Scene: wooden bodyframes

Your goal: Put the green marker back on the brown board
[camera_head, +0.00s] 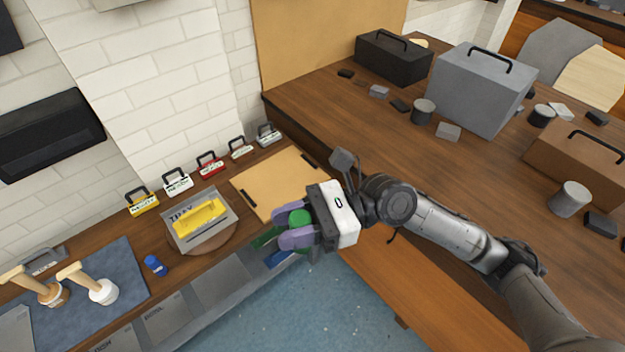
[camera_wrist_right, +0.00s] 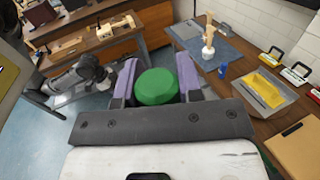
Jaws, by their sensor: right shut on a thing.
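The green marker (camera_head: 299,217) is between the purple fingers of my right gripper (camera_head: 293,228). Its round green end faces the camera in the right wrist view (camera_wrist_right: 157,87). My right gripper is shut on it, above the counter's front edge. The flat light-brown board (camera_head: 275,172) lies on the counter, behind and to the left of the gripper, with dark pieces at two places on its edge. It also shows at the lower right of the wrist view (camera_wrist_right: 297,150). A grey arm, seemingly my left, shows in the wrist view, but its fingers are unclear.
A grey tray (camera_head: 185,238) with a yellow item stands left of the board. Several small colored cases line the wall, including a red one (camera_head: 208,165). A blue bottle (camera_head: 155,265) and a blue mat (camera_head: 120,262) with brushes are farther left. A wooden table with toolboxes lies right.

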